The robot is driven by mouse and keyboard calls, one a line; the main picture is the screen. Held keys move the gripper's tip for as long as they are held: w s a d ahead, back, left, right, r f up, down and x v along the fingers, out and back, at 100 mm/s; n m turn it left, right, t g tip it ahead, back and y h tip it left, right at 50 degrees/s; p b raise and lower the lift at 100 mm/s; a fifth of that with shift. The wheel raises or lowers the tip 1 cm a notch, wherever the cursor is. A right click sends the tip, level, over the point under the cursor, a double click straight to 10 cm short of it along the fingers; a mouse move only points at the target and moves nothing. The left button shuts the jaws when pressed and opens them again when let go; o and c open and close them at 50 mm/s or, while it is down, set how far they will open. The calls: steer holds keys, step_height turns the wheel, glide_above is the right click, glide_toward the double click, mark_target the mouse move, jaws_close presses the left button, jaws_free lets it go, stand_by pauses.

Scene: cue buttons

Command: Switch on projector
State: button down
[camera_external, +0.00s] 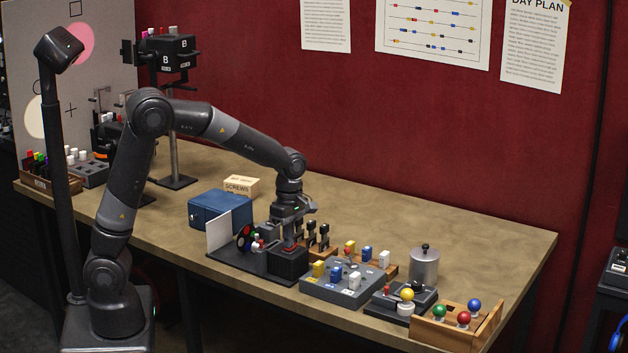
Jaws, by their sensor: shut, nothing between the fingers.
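A small dark apparatus that looks like the projector (289,264) stands near the front edge of the table. It is a black box on a black base plate (243,267), with a disc of coloured spots (244,238) and an upright white panel (220,232) at its left. My gripper (290,245) points straight down over the top of the black box. Its fingers are shut and empty. I cannot tell whether the fingertips touch the box. Any switch on top is hidden by the gripper or too small to make out.
A blue box (221,211) and a SCREWS box (241,186) stand behind. To the right are a grey panel with coloured blocks (342,284), a metal canister (424,266), a black unit with a yellow ball (407,295) and a wooden tray (433,331). The back right table is clear.

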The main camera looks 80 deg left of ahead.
steer(key=shift+s+f, duration=0.1)
steer(key=shift+f, duration=0.45)
steer(key=shift+w+a, duration=0.3)
steer(key=shift+a, duration=0.25)
steer(key=shift+a+r, duration=0.1)
steer(key=shift+r, duration=0.15)
step_height(320, 180, up, 14)
steer(key=shift+w+r, duration=0.25)
steer(key=shift+w, duration=0.2)
